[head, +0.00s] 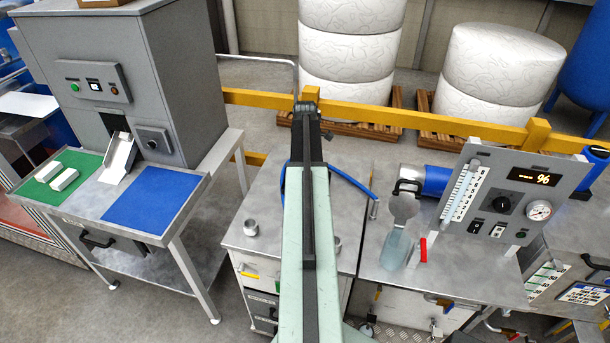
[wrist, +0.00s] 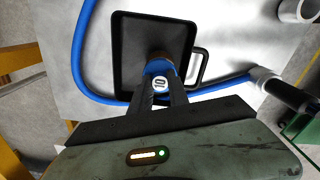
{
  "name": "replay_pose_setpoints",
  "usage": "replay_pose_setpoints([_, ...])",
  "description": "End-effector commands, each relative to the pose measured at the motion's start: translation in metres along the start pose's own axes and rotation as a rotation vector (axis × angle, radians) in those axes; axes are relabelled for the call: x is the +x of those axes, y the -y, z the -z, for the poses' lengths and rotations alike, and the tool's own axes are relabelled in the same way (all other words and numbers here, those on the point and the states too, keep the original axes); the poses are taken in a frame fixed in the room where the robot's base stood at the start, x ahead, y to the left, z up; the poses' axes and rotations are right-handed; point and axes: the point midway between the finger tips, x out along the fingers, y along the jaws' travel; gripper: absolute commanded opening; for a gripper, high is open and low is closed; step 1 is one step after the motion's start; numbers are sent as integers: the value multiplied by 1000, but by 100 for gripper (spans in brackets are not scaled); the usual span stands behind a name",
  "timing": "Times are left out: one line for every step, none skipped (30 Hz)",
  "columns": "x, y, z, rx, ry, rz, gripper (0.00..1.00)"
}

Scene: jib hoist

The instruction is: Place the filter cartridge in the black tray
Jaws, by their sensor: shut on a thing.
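The black tray (wrist: 122,60) lies on the grey metal worktop in the wrist view, with a loop handle on its right side. My gripper (wrist: 160,90) reaches in over the tray's near edge. It is shut on the filter cartridge (wrist: 158,66), which shows a blue band, a brownish end and a round white tag marked 10. The cartridge appears over the tray's near middle; I cannot tell whether it touches the tray floor. In the head view my arm covers the middle of the worktop and hides the tray and cartridge.
A blue hose (wrist: 78,50) curves around the tray's left and near sides, close to my gripper. A white cup-like ring (wrist: 296,10) stands at the far right. In the head view, a gauge panel (head: 515,200) stands right and a grey machine (head: 120,80) left.

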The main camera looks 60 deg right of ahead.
Motion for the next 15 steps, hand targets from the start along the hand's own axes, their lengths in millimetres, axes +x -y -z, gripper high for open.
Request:
replay_pose_setpoints([-2, 0, 0, 0, 0, 0, 0])
replay_pose_setpoints([-2, 0, 0, 0, 0, 0, 0])
replay_pose_setpoints([-2, 0, 0, 0, 0, 0, 0])
replay_pose_setpoints([-1, 0, 0, 0, 0, 0, 0])
replay_pose_setpoints([0, 0, 0, -1, 0, 0, 0])
replay_pose_setpoints([2, 0, 0, -1, 0, 0, 0])
replay_pose_setpoints([3, 0, 0, -1, 0, 0, 0])
replay_pose_setpoints([2, 0, 1, -1, 0, 0, 26])
replay_pose_setpoints([1, 0, 1, -1, 0, 0, 38])
replay_pose_setpoints([1, 0, 1, -1, 0, 0, 43])
replay_pose_setpoints([1, 0, 1, -1, 0, 0, 43])
replay_pose_setpoints([1, 0, 1, -1, 0, 0, 43])
replay_pose_setpoints([1, 0, 1, -1, 0, 0, 43])
replay_pose_setpoints([1, 0, 1, -1, 0, 0, 43])
replay_pose_setpoints([1, 0, 1, -1, 0, 0, 43])
